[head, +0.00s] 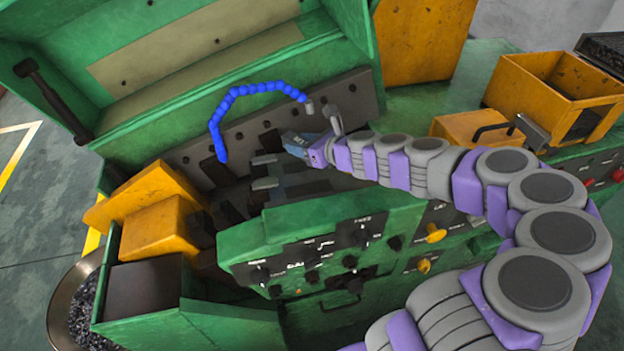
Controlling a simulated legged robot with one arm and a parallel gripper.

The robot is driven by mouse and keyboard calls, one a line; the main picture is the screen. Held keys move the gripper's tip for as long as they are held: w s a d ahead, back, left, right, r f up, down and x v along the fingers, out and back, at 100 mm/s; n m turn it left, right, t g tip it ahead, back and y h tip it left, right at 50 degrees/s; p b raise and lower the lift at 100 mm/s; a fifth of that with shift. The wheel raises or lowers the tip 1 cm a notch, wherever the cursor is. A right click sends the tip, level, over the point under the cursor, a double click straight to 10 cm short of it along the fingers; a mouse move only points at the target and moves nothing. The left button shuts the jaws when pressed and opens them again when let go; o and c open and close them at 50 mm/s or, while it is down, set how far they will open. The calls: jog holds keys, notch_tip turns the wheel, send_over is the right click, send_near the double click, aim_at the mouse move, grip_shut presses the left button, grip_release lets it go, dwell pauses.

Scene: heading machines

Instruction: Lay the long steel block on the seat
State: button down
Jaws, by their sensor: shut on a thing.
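My arm reaches in from the lower right in the head view, with my gripper (309,148) over the work area of the green machine. The gripper is shut on a blue-grey piece with light marks, which I take to be the long steel block (296,143). The block points left, and its far side and underside are hidden. Below and left of it are dark fixtures and pale metal parts (266,184) in the machine's bed. The seat cannot be told apart clearly among them. I cannot tell whether the block touches anything.
A blue segmented hose (250,90) arches just above and left of my gripper. The green machine's raised cover (190,45) stands behind. Yellow blocks (155,215) sit at left, and a control panel (330,250) is in front. A yellow bin (552,95) is at right.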

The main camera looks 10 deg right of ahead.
jog(key=shift+s+d+n+g+y+p, duration=0.25)
jog(key=shift+s+n+g+y+p, duration=0.25)
jog(key=shift+n+g+y, duration=0.35)
jog(key=shift+s+a+n+g+y, duration=0.25)
jog(key=shift+s+n+y, duration=0.25)
jog(key=shift+n, duration=0.15)
jog(key=shift+s+a+r+n+g+y+p, duration=0.1)
jog(key=shift+s+r+n+g+y+p, duration=0.1)
jog(key=shift+s+n+g+y+p, duration=0.2)
jog(key=shift+s+r+n+g+y+p, duration=0.15)
jog(key=shift+n+g+p, duration=0.15)
jog(key=shift+n+g, duration=0.2)
jog(key=s+r+n+g+y+p, duration=0.2)
jog(key=s+r+n+g+p, duration=0.1)
jog(key=s+r+n+g, duration=0.3)
jog(key=g, duration=0.1)
send_over(309, 188)
jog(key=shift+n, duration=0.3)
notch_tip(309, 188, down, 6)
jog(key=shift+r, duration=0.15)
jog(key=shift+f+b, duration=0.3)
jog(key=shift+f, duration=0.1)
notch_tip(309, 188, down, 3)
jog(key=shift+f, duration=0.2)
jog(key=c, duration=0.6)
grip_release()
jog(key=shift+c, duration=0.2)
jog(key=shift+s, duration=0.1)
jog(key=shift+r, duration=0.1)
